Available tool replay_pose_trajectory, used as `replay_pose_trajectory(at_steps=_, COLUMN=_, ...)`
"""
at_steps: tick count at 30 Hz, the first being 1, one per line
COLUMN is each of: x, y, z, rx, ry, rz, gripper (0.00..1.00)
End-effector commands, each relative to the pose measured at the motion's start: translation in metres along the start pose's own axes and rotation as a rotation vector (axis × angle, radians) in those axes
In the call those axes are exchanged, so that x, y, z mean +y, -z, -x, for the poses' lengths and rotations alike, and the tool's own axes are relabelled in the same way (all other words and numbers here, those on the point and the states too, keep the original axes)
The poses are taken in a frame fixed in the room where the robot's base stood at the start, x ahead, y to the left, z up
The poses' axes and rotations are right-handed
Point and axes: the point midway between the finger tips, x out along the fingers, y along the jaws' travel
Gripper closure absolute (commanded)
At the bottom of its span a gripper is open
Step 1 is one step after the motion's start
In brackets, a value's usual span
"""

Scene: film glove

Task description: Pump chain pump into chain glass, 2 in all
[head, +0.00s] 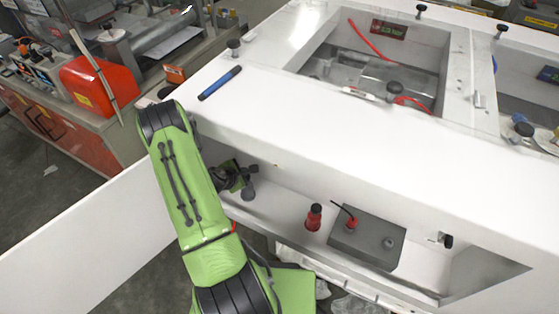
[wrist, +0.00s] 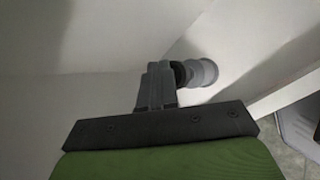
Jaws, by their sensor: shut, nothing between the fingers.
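In the head view a red bottle with a thin black spout (head: 351,224), which looks like the chain pump, stands on a grey block (head: 365,250) inside the long white recess. A small grey round thing (head: 388,243), perhaps the chain glass, is on the same block, to the right of the bottle. My gripper (head: 240,180) is at the left end of the recess, well left of the block and partly hidden by my green arm. In the wrist view my gripper (wrist: 159,70) is shut and empty, close beside a grey round knob (wrist: 202,72). I cannot tell if they touch.
A second red bottle with a black cap (head: 313,217) stands left of the grey block. A black-ended handle (head: 446,240) is at the right. A blue pen (head: 219,83) lies on the white top. The white walls of the recess are close to my gripper.

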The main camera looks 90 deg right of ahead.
Motion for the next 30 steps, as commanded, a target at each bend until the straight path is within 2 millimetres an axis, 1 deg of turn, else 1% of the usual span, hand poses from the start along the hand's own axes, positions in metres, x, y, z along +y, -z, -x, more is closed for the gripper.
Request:
replay_pose_trajectory(at_steps=5, x=-0.0049, y=0.005, z=-0.0066, rx=0.0, ry=0.0, rz=0.001, gripper=1.0)
replay_pose_trajectory(at_steps=14, x=-0.0048, y=0.0049, z=-0.006, rx=0.001, ry=0.001, rz=0.0, gripper=1.0)
replay_pose_trajectory(at_steps=30, x=-0.0084, y=0.0087, z=-0.0106, rx=0.002, ry=0.001, rz=0.0, gripper=1.0)
